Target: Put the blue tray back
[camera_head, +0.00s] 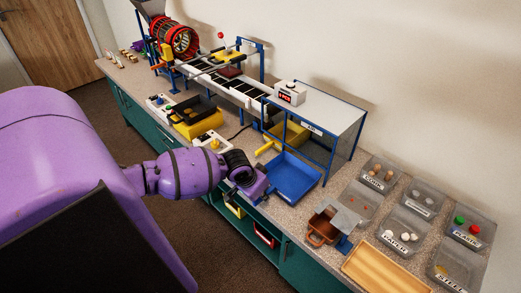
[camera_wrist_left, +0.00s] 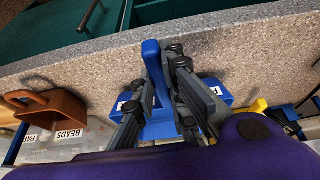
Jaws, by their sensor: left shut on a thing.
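The blue tray (camera_head: 290,178) lies at the front of the counter, before the blue-framed stand (camera_head: 318,126); I cannot tell whether its far edge is inside the stand. My left gripper (camera_head: 258,192) reaches the tray's near side from the left. In the left wrist view the gripper's fingers (camera_wrist_left: 163,70) are shut on the tray's upright blue handle (camera_wrist_left: 151,58). The tray body (camera_wrist_left: 160,128) shows behind the fingers, with white labels on its front, partly hidden by them. The right gripper is not in view.
A brown handled scoop (camera_head: 322,230) stands close to the right. Labelled clear bins (camera_head: 401,238) and a wooden tray (camera_head: 384,271) fill the right end. Sorting machinery (camera_head: 226,75) stands behind left.

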